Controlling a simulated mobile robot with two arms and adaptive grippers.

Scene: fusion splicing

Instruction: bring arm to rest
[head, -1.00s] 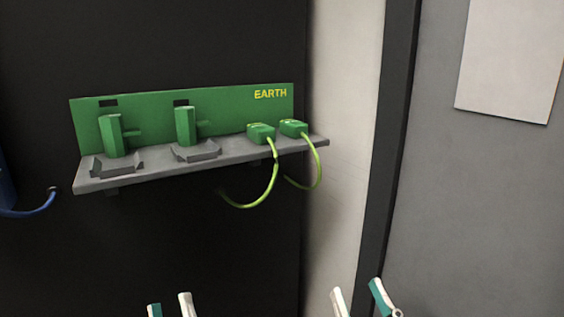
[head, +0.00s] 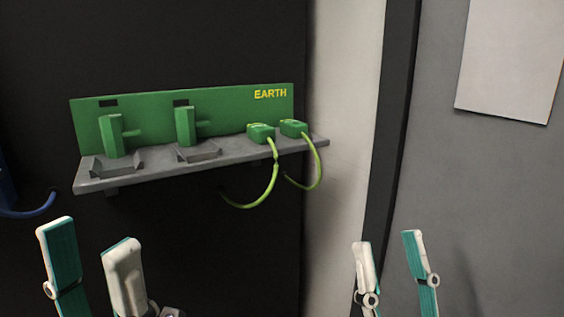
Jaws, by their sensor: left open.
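My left gripper (head: 92,258) is at the lower left of the head view, its two white and teal fingers apart with nothing between them. It is in front of and below the grey shelf. My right gripper (head: 392,268) is at the lower right, its two fingers also apart and empty, in front of the dark post and grey panel. Neither gripper appears to touch anything. The rest of both arms is out of view.
A grey shelf (head: 120,180) with a green EARTH board (head: 225,100) holds two upright green handles (head: 112,137) and two green plugs (head: 261,132) with yellow-green cables (head: 270,185). A blue cable (head: 30,213) is at the left. A dark post (head: 392,120) stands right of the shelf.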

